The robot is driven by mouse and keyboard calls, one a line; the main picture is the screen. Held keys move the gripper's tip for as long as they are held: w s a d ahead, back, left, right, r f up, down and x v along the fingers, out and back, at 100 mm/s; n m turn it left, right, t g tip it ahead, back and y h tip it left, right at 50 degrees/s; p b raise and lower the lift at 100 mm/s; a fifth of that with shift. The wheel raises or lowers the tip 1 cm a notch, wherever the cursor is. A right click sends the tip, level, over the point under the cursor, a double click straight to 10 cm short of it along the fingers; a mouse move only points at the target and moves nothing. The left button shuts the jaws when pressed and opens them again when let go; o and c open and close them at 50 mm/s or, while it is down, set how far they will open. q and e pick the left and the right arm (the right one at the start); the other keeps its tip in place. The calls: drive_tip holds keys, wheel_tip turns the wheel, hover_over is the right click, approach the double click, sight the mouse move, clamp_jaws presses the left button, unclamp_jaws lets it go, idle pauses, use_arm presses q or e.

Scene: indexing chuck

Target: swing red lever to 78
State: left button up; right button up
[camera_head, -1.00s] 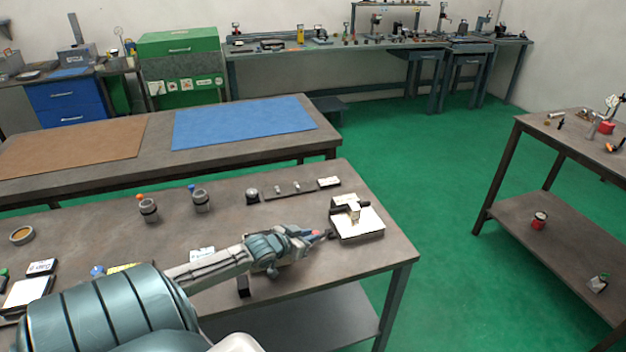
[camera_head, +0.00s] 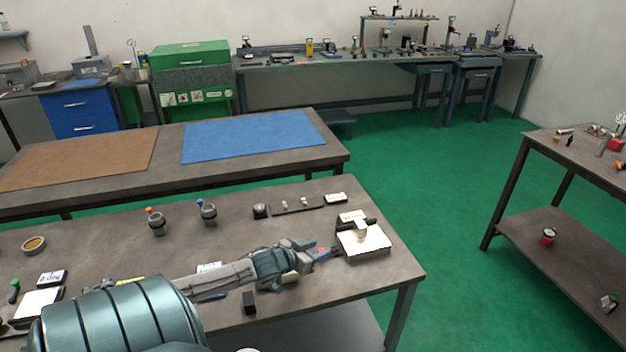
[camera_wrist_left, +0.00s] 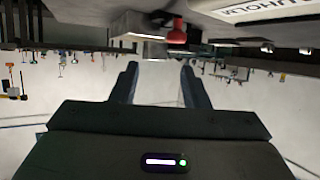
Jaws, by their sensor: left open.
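The indexing chuck fixture, a white plate with a pale block on it (camera_head: 365,241), sits near the right end of the near table. A small red piece (camera_head: 321,250), seemingly the red lever's knob, shows at its left beside my left gripper (camera_head: 328,254). In the left wrist view, which is upside down, the red knob (camera_wrist_left: 177,37) shows beyond the open fingers of my left gripper (camera_wrist_left: 160,72). It is a little right of the middle of the gap, with nothing held. The scale and the lever's reading cannot be read. My right gripper is not in view.
On the near table (camera_head: 110,243), two dark cups with orange and blue knobs (camera_head: 208,212) stand behind my arm. A dark strip with small parts (camera_head: 297,206) lies behind the fixture. A black block (camera_head: 249,302) stands in front of my forearm. The table's right edge is close to the fixture.

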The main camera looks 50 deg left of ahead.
use_arm(q)
drive_tip(key=s+d, duration=0.1)
drive_tip(key=s+d+p, duration=0.1)
drive_tip(key=s+d, duration=0.2)
drive_tip(key=shift+s+d+r+p, duration=0.3)
drive_tip(key=shift+s+r, duration=0.05)
drive_tip(key=s+d, duration=0.5)
drive_tip(key=shift+r, duration=0.3)
